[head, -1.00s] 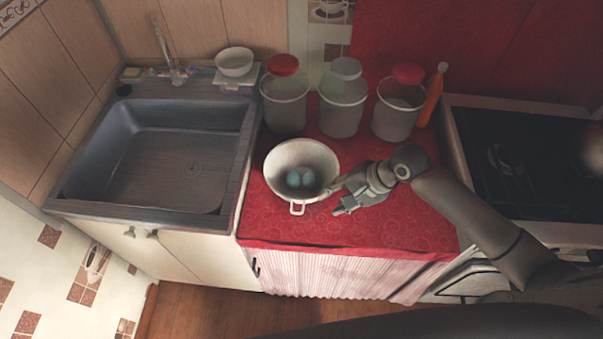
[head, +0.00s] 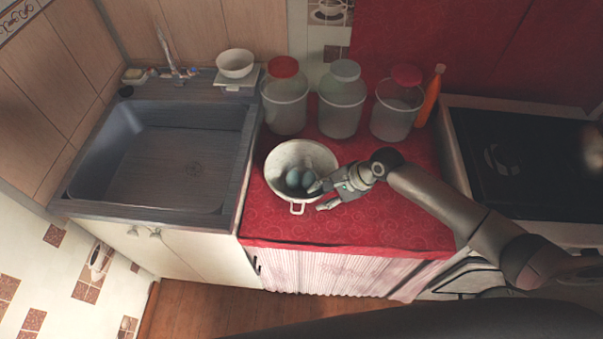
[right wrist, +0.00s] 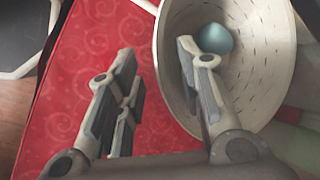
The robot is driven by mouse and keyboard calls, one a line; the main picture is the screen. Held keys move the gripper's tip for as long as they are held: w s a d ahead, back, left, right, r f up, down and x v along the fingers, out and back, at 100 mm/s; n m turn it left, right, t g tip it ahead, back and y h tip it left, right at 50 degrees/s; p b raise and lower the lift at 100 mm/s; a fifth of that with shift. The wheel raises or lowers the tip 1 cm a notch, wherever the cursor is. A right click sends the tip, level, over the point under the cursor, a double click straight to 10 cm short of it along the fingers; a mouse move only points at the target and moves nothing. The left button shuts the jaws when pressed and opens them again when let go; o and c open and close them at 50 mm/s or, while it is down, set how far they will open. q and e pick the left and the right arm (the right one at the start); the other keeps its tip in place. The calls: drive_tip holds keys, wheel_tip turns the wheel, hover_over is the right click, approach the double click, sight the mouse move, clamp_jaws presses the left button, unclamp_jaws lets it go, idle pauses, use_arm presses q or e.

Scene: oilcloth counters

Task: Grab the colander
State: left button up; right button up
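A white colander (head: 285,160) stands upright on the red oilcloth counter, with bluish eggs (head: 299,178) inside and a loop handle at its front. My right gripper (head: 316,197) is open at the colander's right front side. In the right wrist view the gripper (right wrist: 155,65) has its fingers spread. One finger reaches over the inside of the colander (right wrist: 172,75), and the other is outside over the red cloth. The colander's near wall lies between them. An egg (right wrist: 214,38) shows beyond the inner finger. My left gripper is not in view.
Three lidded jars (head: 285,105) stand behind the colander, with an orange bottle (head: 430,97) at their right. A dark sink (head: 160,160) is on the left and a stove (head: 530,160) on the right. The red counter (head: 350,232) is clear in front.

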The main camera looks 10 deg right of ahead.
drive_tip(key=shift+x, duration=0.95)
drive_tip(key=shift+r, duration=0.1)
clamp_jaws()
drive_tip(key=shift+w+r, duration=0.1)
